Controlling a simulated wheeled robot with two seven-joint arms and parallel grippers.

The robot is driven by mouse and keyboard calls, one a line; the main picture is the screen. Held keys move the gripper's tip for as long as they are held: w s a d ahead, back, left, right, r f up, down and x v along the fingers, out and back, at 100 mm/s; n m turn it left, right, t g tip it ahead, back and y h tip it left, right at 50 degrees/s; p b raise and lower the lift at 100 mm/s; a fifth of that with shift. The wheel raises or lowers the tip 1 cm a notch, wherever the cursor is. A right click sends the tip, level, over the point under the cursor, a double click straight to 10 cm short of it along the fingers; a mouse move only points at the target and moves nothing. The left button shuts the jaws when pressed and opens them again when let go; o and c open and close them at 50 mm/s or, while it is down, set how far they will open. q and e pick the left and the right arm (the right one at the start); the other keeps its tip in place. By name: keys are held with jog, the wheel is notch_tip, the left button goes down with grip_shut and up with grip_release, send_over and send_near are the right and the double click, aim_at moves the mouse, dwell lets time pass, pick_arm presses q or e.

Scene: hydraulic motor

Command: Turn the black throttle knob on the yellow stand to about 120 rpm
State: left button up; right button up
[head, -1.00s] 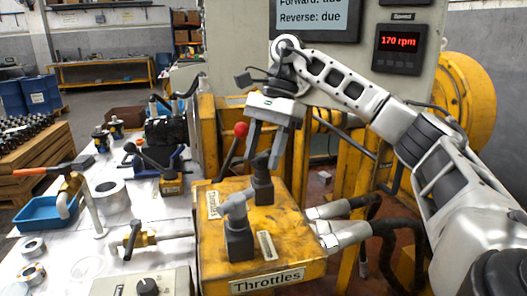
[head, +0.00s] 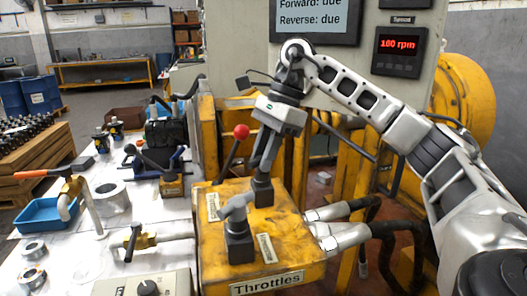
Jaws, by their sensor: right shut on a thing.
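The yellow stand (head: 285,255) labelled "Throttles" is in the lower middle of the head view. The black throttle knob (head: 262,190) stands at its back, upright, its top largely hidden by my fingers. My right gripper (head: 262,165) reaches down from above and is shut on this knob. A second throttle with a grey T-shaped handle (head: 238,215) stands in front of it, apart from my gripper. The red speed display (head: 398,45) at upper right seems to read 160 rpm. My left gripper is not in view.
A red-balled lever (head: 241,132) rises just left of my gripper. Hose fittings (head: 340,232) stick out at the stand's right side. A white bench (head: 160,220) with valves, rings and a blue tray (head: 45,215) lies to the left.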

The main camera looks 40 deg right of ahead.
jog(key=shift+s+m+t+h, duration=0.1)
jog(key=shift+m+t+h, duration=0.4)
jog(key=shift+m, duration=1.4)
jog(key=o, duration=1)
jog(key=shift+t, duration=0.3)
pick_arm(q)
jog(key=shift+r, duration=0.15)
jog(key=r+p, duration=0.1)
jog(key=p, duration=0.2)
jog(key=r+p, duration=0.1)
jog(key=p, duration=0.2)
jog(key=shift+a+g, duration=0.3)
pick_arm(e)
jog(key=v, duration=1.6)
jog(key=shift+d, duration=0.15)
